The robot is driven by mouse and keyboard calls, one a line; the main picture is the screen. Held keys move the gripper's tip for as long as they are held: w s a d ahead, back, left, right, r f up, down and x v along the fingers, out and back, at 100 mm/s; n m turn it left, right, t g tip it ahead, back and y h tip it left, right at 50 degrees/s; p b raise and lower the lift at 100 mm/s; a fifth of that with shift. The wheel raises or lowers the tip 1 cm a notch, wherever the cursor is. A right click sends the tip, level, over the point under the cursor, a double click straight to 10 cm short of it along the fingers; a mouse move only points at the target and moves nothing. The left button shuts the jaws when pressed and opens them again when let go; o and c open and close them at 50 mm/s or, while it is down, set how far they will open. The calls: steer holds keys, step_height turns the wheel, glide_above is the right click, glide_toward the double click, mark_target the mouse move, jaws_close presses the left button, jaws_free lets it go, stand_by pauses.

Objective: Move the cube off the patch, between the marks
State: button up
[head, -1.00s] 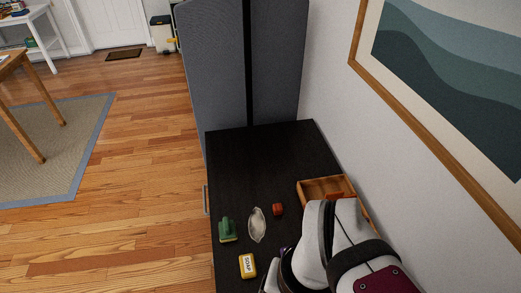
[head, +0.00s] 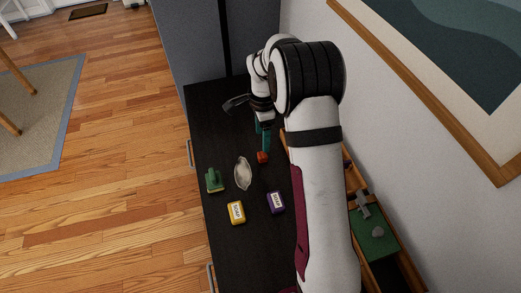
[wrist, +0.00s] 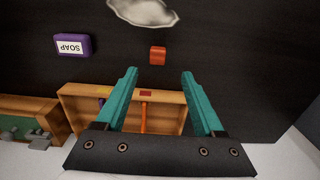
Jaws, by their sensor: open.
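The small red-orange cube (head: 263,157) sits on the dark desk top, just right of a pale oval dish-like object (head: 243,173). In the wrist view the cube (wrist: 158,55) lies beyond the fingertips, centred between them. My gripper (wrist: 158,72) is open and empty, with its teal fingers apart. In the head view my gripper (head: 263,138) is close behind the cube; I cannot tell its exact height. I cannot make out a patch under the cube or any marks on the desk.
A purple soap (head: 275,203), a yellow soap (head: 236,212) and a green object (head: 214,180) are on the desk. A wooden tray (wrist: 75,93) with items stands near the wall, and another box (head: 400,262) holds grey pieces on green. The desk's far left is bare.

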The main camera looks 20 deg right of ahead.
mark_target(262, 155)
steer(key=f, duration=0.7)
steer(key=shift+s+f, duration=0.25)
steer(key=shift+f, duration=0.05)
jaws_close()
